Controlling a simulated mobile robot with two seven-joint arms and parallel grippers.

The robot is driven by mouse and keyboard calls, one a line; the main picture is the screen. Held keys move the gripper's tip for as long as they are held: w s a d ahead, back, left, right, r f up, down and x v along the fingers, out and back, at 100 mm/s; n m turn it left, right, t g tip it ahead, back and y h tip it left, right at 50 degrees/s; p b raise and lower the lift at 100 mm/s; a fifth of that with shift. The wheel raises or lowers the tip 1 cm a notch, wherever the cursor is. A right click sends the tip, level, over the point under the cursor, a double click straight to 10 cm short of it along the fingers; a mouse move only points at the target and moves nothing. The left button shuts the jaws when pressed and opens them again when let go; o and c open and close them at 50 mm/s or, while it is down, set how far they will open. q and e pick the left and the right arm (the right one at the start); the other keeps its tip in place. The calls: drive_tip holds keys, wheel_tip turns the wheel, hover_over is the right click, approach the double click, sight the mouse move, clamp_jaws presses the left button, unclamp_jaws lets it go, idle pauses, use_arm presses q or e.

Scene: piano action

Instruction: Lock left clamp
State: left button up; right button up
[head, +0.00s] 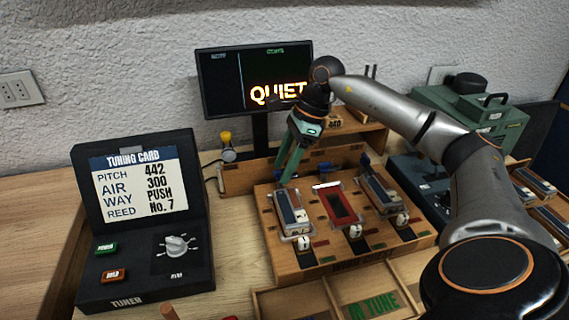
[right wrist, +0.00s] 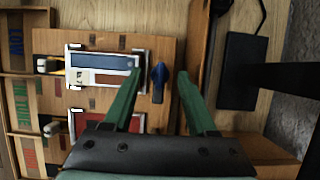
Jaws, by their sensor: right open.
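The left clamp's blue lever (right wrist: 159,82) shows in the right wrist view between my open right fingers (right wrist: 168,75), with no contact visible. It stands at the end of the left blue-and-white reed block (right wrist: 103,59), which sits in a pale frame. In the head view my right gripper (head: 287,180) points down just behind the left reed block (head: 291,212) and hides the left lever. The middle blue lever (head: 325,168) and right blue lever (head: 366,160) stand along the wooden fixture's back (head: 272,252). My left gripper is out of view.
The fixture also has a red middle slot (head: 335,204) and a right reed block (head: 379,192). A black tuner box (head: 140,235) stands at left and a monitor (head: 225,85) behind. Wooden bins (head: 290,303) lie in front. Bare table shows between tuner and fixture.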

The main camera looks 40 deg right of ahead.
clamp_jaws()
idle(0.3)
drive_tip(key=shift+m, duration=0.3)
drive_tip(key=m+t+h, duration=0.1)
drive_tip(key=m, duration=0.2)
drive_tip(key=shift+s+a+m+b, duration=0.1)
drive_tip(key=shift+s+m+b, duration=0.05)
drive_tip(key=shift+m+b, duration=0.2)
drive_tip(key=m+t+h, duration=0.1)
drive_tip(key=m, duration=0.2)
drive_tip(key=shift+a+m, duration=0.15)
drive_tip(key=shift+m, duration=0.1)
drive_tip(key=m+h, duration=0.1)
drive_tip(key=m, duration=0.1)
drive_tip(key=m+h, duration=0.1)
drive_tip(key=m, duration=0.3)
drive_tip(key=shift+a+h, duration=0.3)
drive_tip(key=shift+h, duration=0.1)
drive_tip(key=m+h, duration=0.1)
drive_tip(key=m, duration=0.2)
drive_tip(key=shift+m, duration=0.5)
drive_tip(key=shift+a, duration=0.1)
